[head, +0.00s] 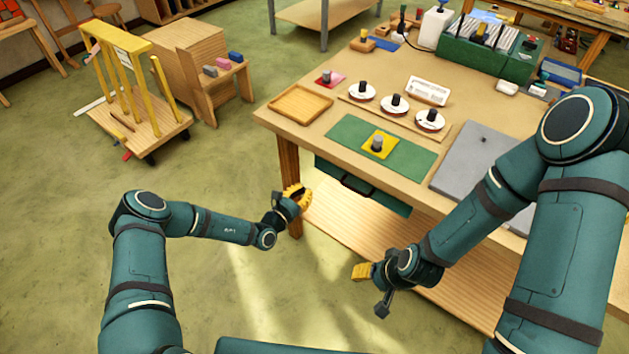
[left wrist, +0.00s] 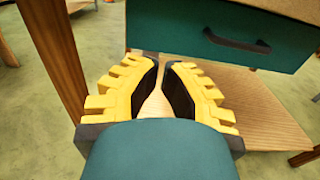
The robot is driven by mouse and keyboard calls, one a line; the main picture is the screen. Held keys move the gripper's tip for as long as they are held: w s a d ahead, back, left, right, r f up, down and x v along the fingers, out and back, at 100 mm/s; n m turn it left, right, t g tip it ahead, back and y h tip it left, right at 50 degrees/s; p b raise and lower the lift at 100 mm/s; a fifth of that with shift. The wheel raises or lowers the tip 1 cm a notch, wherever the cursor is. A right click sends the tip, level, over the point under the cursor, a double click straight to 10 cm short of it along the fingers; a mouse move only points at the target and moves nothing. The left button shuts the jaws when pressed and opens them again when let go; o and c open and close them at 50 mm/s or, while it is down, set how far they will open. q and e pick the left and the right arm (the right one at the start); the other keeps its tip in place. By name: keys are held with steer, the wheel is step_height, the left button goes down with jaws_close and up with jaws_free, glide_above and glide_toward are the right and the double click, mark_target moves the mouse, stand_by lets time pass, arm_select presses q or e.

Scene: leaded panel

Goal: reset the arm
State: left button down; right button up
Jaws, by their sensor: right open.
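My left gripper (head: 297,198) hangs in front of the table's near left leg, below the tabletop. In the left wrist view its two yellow, ridged fingers with black pads (left wrist: 161,68) lean together at the tips. A narrow gap shows between them, with only wooden shelf behind and nothing held. I cannot tell whether it is shut. My right gripper (head: 372,290) is low in front of the table's lower shelf, with one yellow finger and a dark part showing. It is open and no object shows in it. Both arms are bent at the elbow.
The wooden table (head: 300,130) has a green drawer (left wrist: 245,38) under its top, close to the left gripper. A green mat (head: 350,135), a wooden tray (head: 300,103) and a grey board (head: 470,155) lie on top. A yellow-railed cart (head: 150,125) stands at left. The floor between is clear.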

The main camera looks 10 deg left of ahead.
arm_select(q)
steer(key=shift+v, duration=1.3)
steer(key=s+d+m+g+h, duration=0.5)
steer(key=s+d+m+g, duration=0.4)
steer(key=s+d, duration=0.15)
steer(key=s+a+f+m+g+y+b, duration=0.1)
steer(key=s+f+m+g+y+b, duration=0.15)
steer(key=s+m+g, duration=0.75)
steer(key=s+a+r+m+t+y, duration=0.3)
steer(key=s+a+m+t+y, duration=0.2)
steer(key=a+m+y, duration=0.2)
steer(key=shift+s+a+r+m+y, duration=0.35)
steer(key=shift+a+m, duration=0.25)
steer(key=shift+m, duration=0.4)
